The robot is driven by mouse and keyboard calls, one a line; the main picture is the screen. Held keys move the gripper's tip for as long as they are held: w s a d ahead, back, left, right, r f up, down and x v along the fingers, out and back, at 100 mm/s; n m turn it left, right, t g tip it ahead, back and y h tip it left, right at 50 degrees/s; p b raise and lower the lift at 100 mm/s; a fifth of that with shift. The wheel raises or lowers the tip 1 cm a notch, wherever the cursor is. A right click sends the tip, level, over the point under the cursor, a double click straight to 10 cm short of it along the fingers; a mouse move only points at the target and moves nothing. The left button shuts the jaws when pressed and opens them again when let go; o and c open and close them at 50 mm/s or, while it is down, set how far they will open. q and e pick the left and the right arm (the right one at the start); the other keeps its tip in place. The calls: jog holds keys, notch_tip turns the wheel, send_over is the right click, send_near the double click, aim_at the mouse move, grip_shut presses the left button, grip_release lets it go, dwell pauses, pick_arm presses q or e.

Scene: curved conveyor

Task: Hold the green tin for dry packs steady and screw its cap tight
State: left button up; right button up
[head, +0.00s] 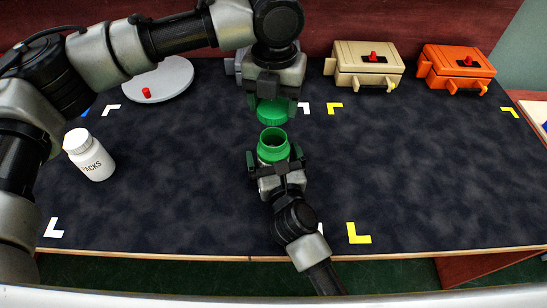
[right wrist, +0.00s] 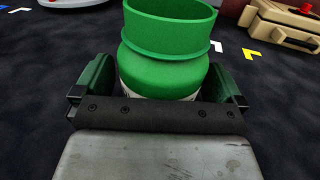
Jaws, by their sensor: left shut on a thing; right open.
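The green tin (head: 273,148) stands open-mouthed in the middle of the dark table, its threaded neck showing. My right gripper (head: 275,163) is around its body with a finger on each side and is open. In the right wrist view the tin (right wrist: 168,65) rises between the two fingers, and its lower part is hidden by the gripper. My left gripper (head: 274,97) points down and is shut on the green cap (head: 272,112). The cap is apart from the tin, just beyond its mouth in the head view.
A white bottle (head: 90,158) marked PACKS stands at the left. A pale round disc (head: 160,82) with a red knob lies back left. A beige box (head: 366,70) and an orange box (head: 458,68) stand back right. The table right of the tin is clear.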

jog(key=shift+w, duration=0.3)
jog(key=shift+c, duration=0.5)
jog(key=c, duration=1.2)
pick_arm(q)
send_over(275, 131)
jog(key=s, duration=0.2)
jog(key=shift+a+f, duration=0.1)
jog(key=shift+f, duration=2.4)
jog(key=shift+f, duration=0.1)
jog(key=shift+f, duration=0.8)
jog(key=shift+f, duration=0.6)
